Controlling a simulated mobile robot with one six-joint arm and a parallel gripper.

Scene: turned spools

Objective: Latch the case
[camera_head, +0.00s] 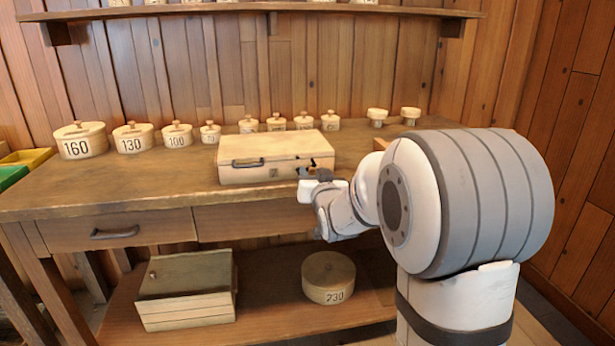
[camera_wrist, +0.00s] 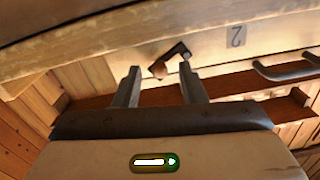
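The wooden case (camera_head: 262,149) sits on the workbench with its lid down. Its dark front handle (camera_head: 248,163) also shows in the wrist view (camera_wrist: 285,72). A dark latch lever (camera_wrist: 176,52) with a reddish-brown end is on the case front, beside a small marked plate (camera_wrist: 236,36). My gripper (camera_wrist: 160,67) is open, its two fingers apart just in front of the case front. The latch lies between and just beyond the fingertips; I cannot tell whether the right finger touches it. In the head view my gripper (camera_head: 308,177) is at the case's front right, partly hiding the latch area.
Lidded round boxes (camera_head: 82,140) stand along the back of the workbench (camera_head: 110,190). Two small turned spools (camera_head: 377,116) stand at the back right. A wooden box (camera_head: 187,290) and a round box (camera_head: 329,277) are on the lower shelf. The bench left of the case is clear.

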